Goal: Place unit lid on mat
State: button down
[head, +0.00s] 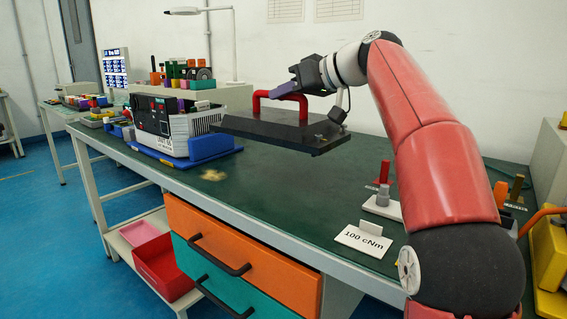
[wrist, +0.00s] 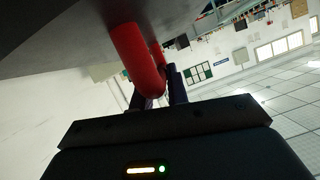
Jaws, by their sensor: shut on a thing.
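The unit lid (head: 285,132) is a dark flat plate with a red handle (head: 266,93) on top. My gripper (head: 288,92) is shut on the red handle and holds the lid above the green bench, slightly tilted. In the wrist view the red handle (wrist: 137,58) sits between my fingers, and the grey underside or face of the lid (wrist: 60,35) fills the upper left. I cannot pick out the mat with certainty; the green bench top (head: 260,185) under the lid is the only mat-like surface near it.
A white-and-black unit (head: 178,122) stands on a blue base (head: 150,155) left of the lid. A sign reading 100 cNm (head: 363,240) and a grey-white stand (head: 383,205) are at the right. The bench's front middle is mostly clear, with a tan patch (head: 213,175).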

aim_at(325, 134)
notch_tip(325, 134, down, 11)
jog(key=b, duration=0.3)
jog(key=c, duration=1.4)
grip_release()
jog(key=shift+f, duration=0.15)
jog(key=shift+o, duration=0.2)
jog(key=v, duration=1.2)
